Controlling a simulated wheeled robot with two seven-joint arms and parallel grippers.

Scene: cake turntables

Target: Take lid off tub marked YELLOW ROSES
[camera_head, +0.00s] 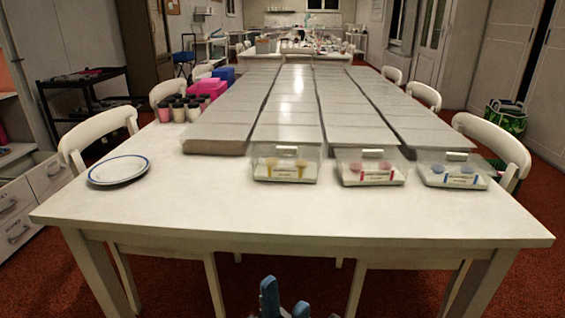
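A clear tub with yellow contents and a yellow-marked label (286,168) stands on the white table (300,215), leftmost of three tubs in a row. Its label is too small to read. Its top looks covered by a clear lid (287,150), but the lid's edge is hard to make out. My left gripper (285,301) shows at the bottom edge of the view, in front of the table's near edge and far from the tubs. Its two blue fingers are apart with nothing seen between them. My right gripper is not in view.
Similar tubs with pink contents (369,168) and blue contents (453,171) stand to the right. Long grey panels (290,110) lie behind. A blue-rimmed plate (119,170) and several small jars (178,111) are at left. The front of the table is clear.

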